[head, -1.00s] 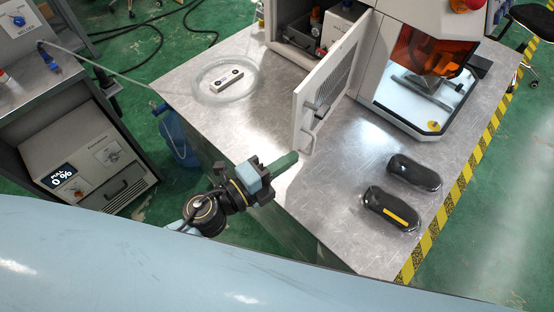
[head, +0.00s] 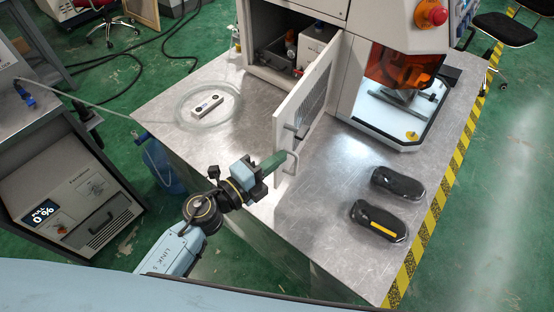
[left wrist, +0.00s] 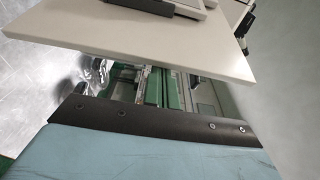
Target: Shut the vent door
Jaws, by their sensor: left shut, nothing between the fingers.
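The vent door (head: 302,108) is a white panel with a mesh, standing swung open from the machine cabinet (head: 292,20) over the metal table. In the left wrist view a white panel (left wrist: 140,48), seemingly the door, crosses in front of the green fingers (left wrist: 162,88). My right gripper is not in view.
Two black devices (head: 380,220) lie on the table (head: 325,210) at the right. A white block (head: 207,106) lies inside coiled clear tubing at the left. Items stand inside the open cabinet compartment. An orange-windowed machine (head: 400,70) stands right of the door. The table front is clear.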

